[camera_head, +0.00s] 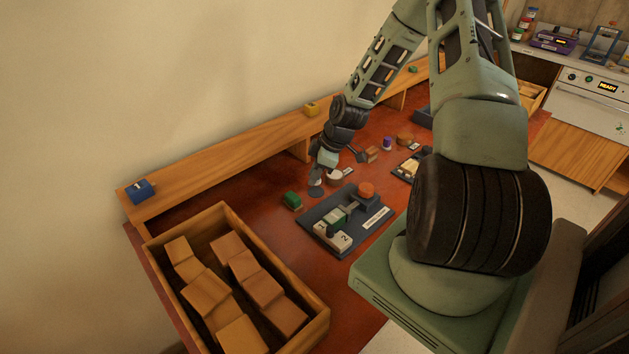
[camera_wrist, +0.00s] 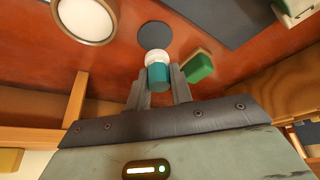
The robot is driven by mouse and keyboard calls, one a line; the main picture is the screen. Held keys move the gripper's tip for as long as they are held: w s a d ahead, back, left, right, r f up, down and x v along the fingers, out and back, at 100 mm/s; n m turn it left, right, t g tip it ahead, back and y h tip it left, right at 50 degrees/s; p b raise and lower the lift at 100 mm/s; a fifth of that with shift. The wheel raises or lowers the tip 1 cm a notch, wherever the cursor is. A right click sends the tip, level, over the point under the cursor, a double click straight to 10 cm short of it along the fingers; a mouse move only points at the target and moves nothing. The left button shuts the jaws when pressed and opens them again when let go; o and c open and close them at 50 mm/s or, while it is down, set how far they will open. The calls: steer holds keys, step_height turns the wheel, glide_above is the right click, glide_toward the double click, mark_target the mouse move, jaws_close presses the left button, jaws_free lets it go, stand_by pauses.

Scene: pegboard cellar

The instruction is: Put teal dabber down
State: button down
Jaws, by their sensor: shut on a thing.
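The teal dabber (camera_wrist: 158,77), a small teal cylinder with a white end, is between the two fingers of my gripper (camera_wrist: 159,71) in the wrist view. The fingers are shut on it, and its white end points away from the palm. Just beyond that end, a dark round spot (camera_wrist: 155,38) lies on the red-brown tabletop. I cannot tell whether the dabber touches the surface. In the head view my gripper (camera_head: 316,177) is low over the table, and I cannot make out the dabber there.
A green block (camera_wrist: 199,66) lies close beside the right finger. A round pale-topped piece (camera_wrist: 85,18) is to the left. In the head view, a dark tray (camera_head: 373,234) with a numbered block is nearby. A wooden crate of blocks (camera_head: 318,331) stands in front.

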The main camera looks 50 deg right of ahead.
steer(key=shift+f, duration=1.6)
steer(key=shift+f, duration=0.15)
steer(key=c, duration=1.2)
jaws_free()
steer(key=shift+c, duration=0.2)
